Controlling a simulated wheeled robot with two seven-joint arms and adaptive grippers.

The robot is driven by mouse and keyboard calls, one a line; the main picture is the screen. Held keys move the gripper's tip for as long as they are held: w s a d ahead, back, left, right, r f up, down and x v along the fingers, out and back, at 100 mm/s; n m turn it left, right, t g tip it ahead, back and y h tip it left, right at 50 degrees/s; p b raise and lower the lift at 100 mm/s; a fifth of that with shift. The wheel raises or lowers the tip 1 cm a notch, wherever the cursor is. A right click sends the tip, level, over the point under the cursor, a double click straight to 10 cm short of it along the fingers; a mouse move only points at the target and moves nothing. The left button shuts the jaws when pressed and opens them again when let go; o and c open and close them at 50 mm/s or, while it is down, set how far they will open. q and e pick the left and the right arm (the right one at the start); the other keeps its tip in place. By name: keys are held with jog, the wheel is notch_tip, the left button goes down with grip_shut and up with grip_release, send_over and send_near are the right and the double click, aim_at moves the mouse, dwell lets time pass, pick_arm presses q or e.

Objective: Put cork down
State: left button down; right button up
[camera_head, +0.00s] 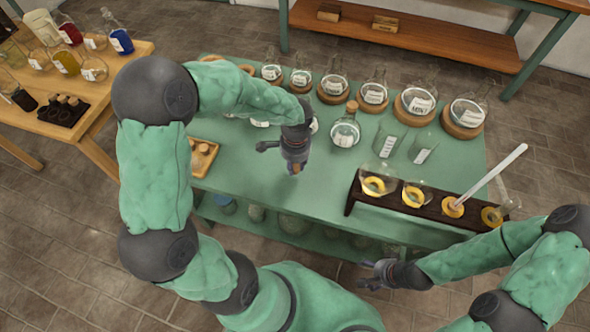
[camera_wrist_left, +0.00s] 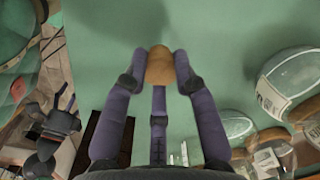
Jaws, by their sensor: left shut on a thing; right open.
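My left gripper (camera_head: 292,170) is over the green table (camera_head: 300,200), left of its middle, pointing down. In the left wrist view its fingertips (camera_wrist_left: 161,72) are shut on a brown cork (camera_wrist_left: 160,64), with bare green surface behind it. The height of the cork above the table is hard to tell. In the head view the cork is mostly hidden by the fingers. My right gripper (camera_head: 374,273) is open and empty, near the table's front edge at the lower right.
A small wooden tray with corks (camera_head: 203,156) sits at the table's left. A round flask (camera_head: 345,131) stands right of my left gripper, with several labelled flasks behind. A dark rack (camera_head: 357,197) with funnels is at the right. The front middle of the table is clear.

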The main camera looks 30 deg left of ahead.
aim_at(295, 167)
pick_arm(q)
jog(key=shift+f+b, duration=0.3)
jog(key=shift+f, duration=0.95)
jog(key=shift+f, duration=0.25)
jog(key=c, duration=1)
grip_release()
jog(key=shift+r, duration=0.1)
jog(key=r+p, duration=0.4)
jog(key=r, duration=0.8)
jog(key=shift+d+r, duration=0.15)
jog(key=shift+d, duration=0.05)
